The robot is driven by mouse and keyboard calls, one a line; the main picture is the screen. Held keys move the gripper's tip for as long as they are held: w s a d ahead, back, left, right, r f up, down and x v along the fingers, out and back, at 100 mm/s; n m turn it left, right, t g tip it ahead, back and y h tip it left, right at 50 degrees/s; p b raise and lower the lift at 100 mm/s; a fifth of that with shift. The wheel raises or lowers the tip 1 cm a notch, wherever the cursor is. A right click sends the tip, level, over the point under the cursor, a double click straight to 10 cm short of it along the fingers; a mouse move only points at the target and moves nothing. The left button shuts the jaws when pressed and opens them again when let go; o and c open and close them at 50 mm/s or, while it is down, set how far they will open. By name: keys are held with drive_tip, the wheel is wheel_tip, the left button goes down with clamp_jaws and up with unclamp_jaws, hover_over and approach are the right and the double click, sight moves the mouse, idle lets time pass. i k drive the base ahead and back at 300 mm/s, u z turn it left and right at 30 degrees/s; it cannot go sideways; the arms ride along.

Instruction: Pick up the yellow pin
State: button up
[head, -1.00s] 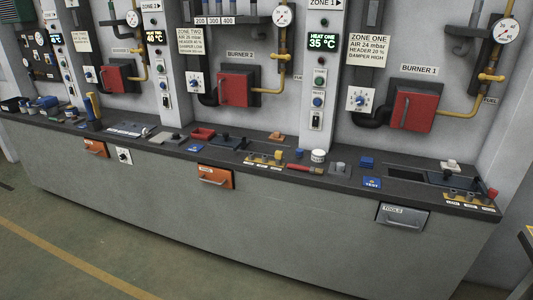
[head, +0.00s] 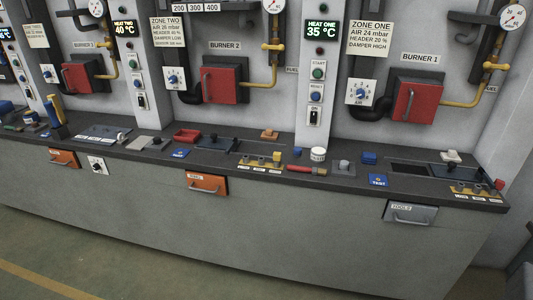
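A small yellow piece (head: 277,156), which looks like the yellow pin, stands at the right end of a yellow-labelled strip (head: 259,167) on the dark counter, below and right of Burner 2. It is too small to make out its exact shape. Grey pegs stand beside it on the same strip. A larger yellow upright piece (head: 57,108) with a blue base stands far left on the counter. My gripper is not in view.
Orange (head: 208,183) and grey (head: 410,212) drawer fronts show below. Floor in front (head: 120,265) is clear.

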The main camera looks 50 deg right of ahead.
sight(278, 155)
drive_tip(key=z, duration=0.1)
drive_tip(key=i, duration=0.85)
drive_tip(key=z, duration=0.25)
